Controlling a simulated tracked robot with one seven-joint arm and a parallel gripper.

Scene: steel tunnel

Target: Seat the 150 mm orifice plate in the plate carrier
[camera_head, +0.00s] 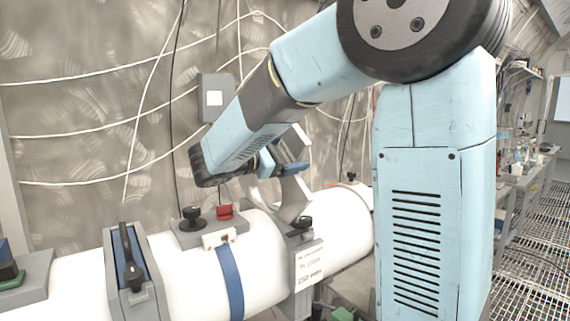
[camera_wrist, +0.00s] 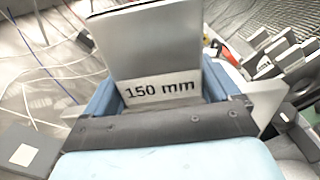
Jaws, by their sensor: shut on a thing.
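My gripper (camera_head: 282,165) is shut on the 150 mm orifice plate (camera_head: 294,196), a grey metal plate with a round opening, held above the white pipe. In the wrist view the plate's tab (camera_wrist: 150,50), with a "150 mm" label, sits between the blue fingers of my gripper (camera_wrist: 160,92). The plate carrier (camera_head: 303,243) is a grey clamp-like collar on the pipe, with a black knob on top and a white label hanging in front. The plate's lower edge is close to the carrier's top; I cannot tell whether it touches or enters the slot.
The white pipe (camera_head: 185,275) runs across the front. Cables and a wall box (camera_head: 215,97) are behind. A cluttered bench (camera_head: 525,165) stands at right.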

